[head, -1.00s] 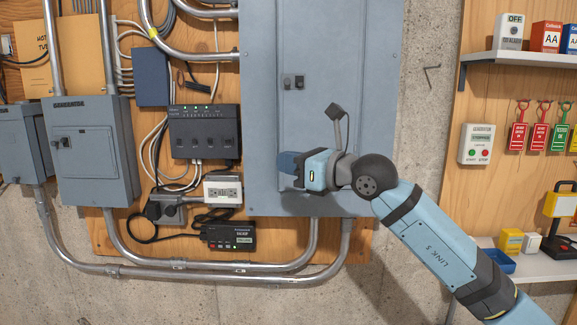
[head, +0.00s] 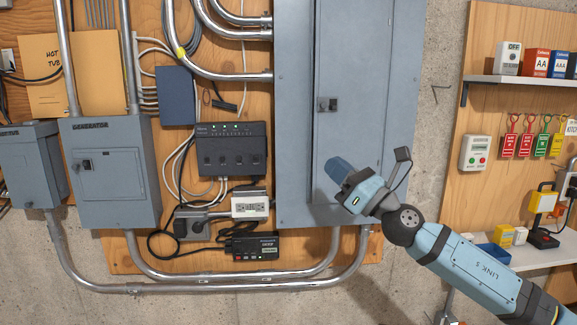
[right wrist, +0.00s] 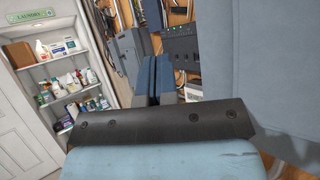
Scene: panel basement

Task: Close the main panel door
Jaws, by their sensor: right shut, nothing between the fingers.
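The main panel (head: 293,130) is the tall grey box in the middle of the head view. Its door (head: 352,65), with a small dark latch (head: 328,104), looks flat within the frame; I cannot tell if a slight gap is left. My right gripper (head: 338,168) is shut and empty in front of the door's lower part, pointing up and left. I cannot tell whether it touches the door. In the right wrist view its dark blue fingers (right wrist: 153,77) lie together, with a large grey surface (right wrist: 275,75) close on the right. My left gripper is not in view.
A generator box (head: 112,175), a black unit with green lights (head: 231,150) and metal conduits (head: 230,284) are left of and below the panel. Shelves (head: 540,82) with tags and boxes stand at the right. Bare concrete wall (head: 440,95) lies between.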

